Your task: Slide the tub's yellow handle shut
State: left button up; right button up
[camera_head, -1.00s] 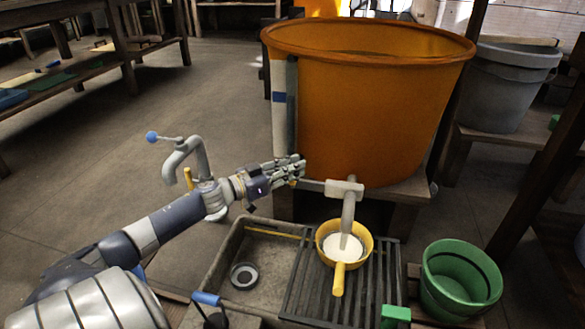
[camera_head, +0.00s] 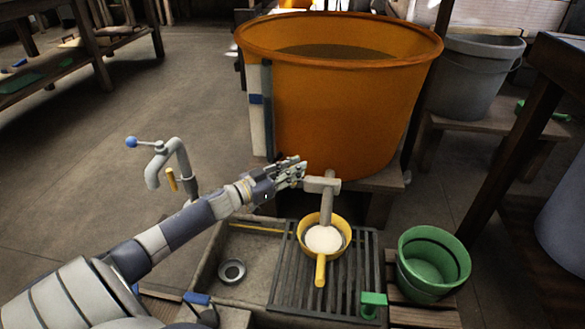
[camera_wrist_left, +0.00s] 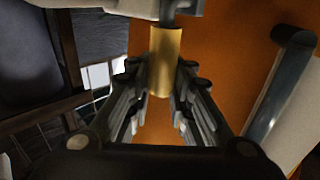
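The large orange tub (camera_head: 345,110) stands on a low wooden bench, with a grey spout (camera_head: 325,190) at its lower front. The tub's yellow handle (camera_wrist_left: 165,60) shows in the left wrist view between my left gripper's fingers, against the orange wall. My left gripper (camera_head: 298,170) is just left of the spout, its fingers close along both sides of the handle (camera_wrist_left: 165,80) and apparently shut on it. In the head view the gripper hides the handle. My right gripper is not in view.
A yellow ladle (camera_head: 322,258) with white contents rests on the dark slatted rack (camera_head: 285,290) under the spout. A green bucket (camera_head: 432,250) stands to the right.

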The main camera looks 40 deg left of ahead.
pick_arm(q)
jog(key=o, duration=0.4)
jog(key=shift+s+d+f, duration=0.15)
jog(key=shift+d, duration=0.2)
jog(key=shift+a, duration=0.1)
jog(key=shift+a, duration=0.1)
jog(key=shift+v, duration=5.95)
